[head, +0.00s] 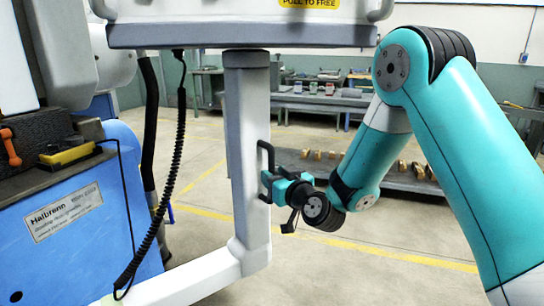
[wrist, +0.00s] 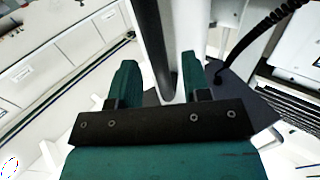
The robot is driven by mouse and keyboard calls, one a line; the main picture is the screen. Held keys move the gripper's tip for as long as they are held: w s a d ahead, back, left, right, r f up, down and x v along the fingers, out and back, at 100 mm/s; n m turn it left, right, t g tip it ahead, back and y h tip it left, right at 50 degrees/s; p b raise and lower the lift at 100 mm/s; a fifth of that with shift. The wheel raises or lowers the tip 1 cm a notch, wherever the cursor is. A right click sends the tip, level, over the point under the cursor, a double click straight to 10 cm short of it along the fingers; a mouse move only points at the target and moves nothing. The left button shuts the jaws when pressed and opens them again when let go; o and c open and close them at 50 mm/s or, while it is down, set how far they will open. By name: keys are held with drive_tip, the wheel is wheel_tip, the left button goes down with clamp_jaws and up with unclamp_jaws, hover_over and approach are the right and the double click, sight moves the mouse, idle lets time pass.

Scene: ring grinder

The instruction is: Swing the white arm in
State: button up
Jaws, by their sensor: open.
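The white arm (head: 245,120) is a pale post hanging below a panel box (head: 150,36), with a lower beam (head: 190,282) running to the left. A black handle (head: 262,150) is fixed on the post's right side. My gripper (head: 267,184) is at the lower part of this handle, coming from the right. In the wrist view my gripper (wrist: 158,75) has its two teal fingers apart, and the black handle bar (wrist: 150,35) runs between them. The white post (wrist: 188,25) is just beyond. I cannot tell whether either finger touches the bar.
A blue machine (head: 85,225) labelled Halbrenn stands at the left. A coiled black cable (head: 172,170) hangs between it and the post. A low shelf (head: 390,178) and workbenches (head: 320,102) stand behind. The floor (head: 350,275) right of the post is clear.

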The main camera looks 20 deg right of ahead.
drive_tip(key=shift+w+a+r+p, duration=0.2)
drive_tip(key=shift+w+r+p, duration=0.05)
drive_tip(key=shift+w+p, duration=0.5)
drive_tip(key=shift+w+a+f+p, duration=0.1)
drive_tip(key=shift+w+f+p, duration=0.15)
drive_tip(key=shift+w+p, duration=0.15)
drive_tip(key=shift+c, duration=0.2)
